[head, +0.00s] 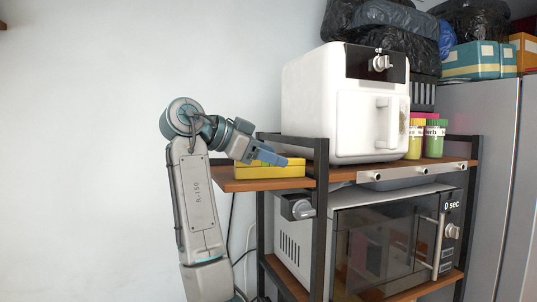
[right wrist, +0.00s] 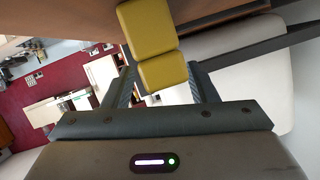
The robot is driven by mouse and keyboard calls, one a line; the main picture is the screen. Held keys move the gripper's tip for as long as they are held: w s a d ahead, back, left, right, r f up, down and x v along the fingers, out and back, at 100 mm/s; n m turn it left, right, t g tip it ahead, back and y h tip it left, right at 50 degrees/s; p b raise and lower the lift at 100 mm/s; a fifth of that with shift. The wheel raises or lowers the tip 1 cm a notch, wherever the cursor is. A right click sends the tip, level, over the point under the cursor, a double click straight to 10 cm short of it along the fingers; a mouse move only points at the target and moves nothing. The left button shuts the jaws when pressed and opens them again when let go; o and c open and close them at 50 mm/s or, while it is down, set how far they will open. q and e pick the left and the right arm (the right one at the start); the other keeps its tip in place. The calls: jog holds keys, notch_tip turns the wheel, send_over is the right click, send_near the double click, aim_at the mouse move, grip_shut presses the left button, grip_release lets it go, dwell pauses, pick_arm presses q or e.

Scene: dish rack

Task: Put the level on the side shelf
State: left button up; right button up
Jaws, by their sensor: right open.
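The yellow level (head: 262,172) lies on the brown wooden side shelf (head: 228,185) at the left of the black-framed rack. My right gripper (head: 272,158) is at the level's top, with its blue-grey fingers partly covering it. In the right wrist view the yellow level (right wrist: 150,28) extends between and beyond the two open fingers of the gripper (right wrist: 164,82). There is a visible gap beside the level on at least the right side. I cannot tell whether a finger touches it. My left gripper is not in view.
A white air fryer (head: 318,105) stands on the rack's upper board, right of the side shelf. Colored jars (head: 435,138) stand beside it. A microwave (head: 385,245) sits below. A black rack post (head: 321,230) is close to the shelf. The wall side at left is clear.

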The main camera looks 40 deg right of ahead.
jog(key=b+v, duration=0.2)
jog(key=v, duration=0.2)
jog(key=shift+a+f, duration=0.1)
jog(key=shift+a, duration=0.2)
jog(key=p+v, duration=0.1)
jog(key=v, duration=0.1)
jog(key=r+p+v, duration=0.1)
jog(key=v, duration=0.1)
jog(key=a+p, duration=0.1)
jog(key=p, duration=0.2)
jog(key=shift+w+a+r, duration=0.1)
jog(key=shift+a+r, duration=0.05)
jog(key=shift+r, duration=0.1)
jog(key=shift+a+f+p, duration=0.1)
jog(key=shift+a+p, duration=0.15)
jog(key=shift+p, duration=0.35)
jog(key=shift+a, duration=0.2)
jog(key=shift+d, duration=0.1)
